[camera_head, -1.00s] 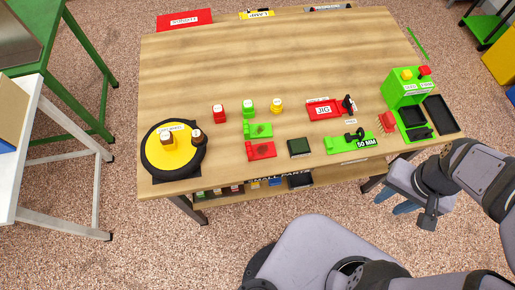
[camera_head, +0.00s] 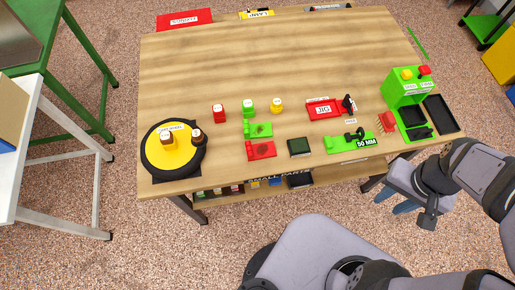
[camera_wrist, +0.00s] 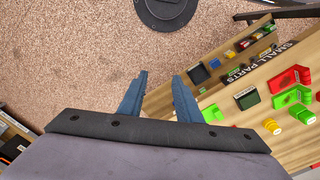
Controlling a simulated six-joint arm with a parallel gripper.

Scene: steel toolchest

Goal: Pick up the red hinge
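The red hinge (camera_head: 262,151) lies flat near the front edge of the wooden table, just in front of a green hinge (camera_head: 258,130). In the wrist view the red hinge (camera_wrist: 284,79) is at the right, beside the green hinge (camera_wrist: 293,97). My gripper (camera_head: 406,207) is off the table's front right side, well away from the red hinge. In the wrist view my gripper (camera_wrist: 158,95) shows two blue fingers spread apart with nothing between them.
A dark green block (camera_head: 299,147) sits right of the red hinge. A yellow and black turntable (camera_head: 151,160) is at the left. Red, green and yellow pieces stand behind the hinges. A green machine (camera_head: 403,92) stands at the right. The table's back half is mostly clear.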

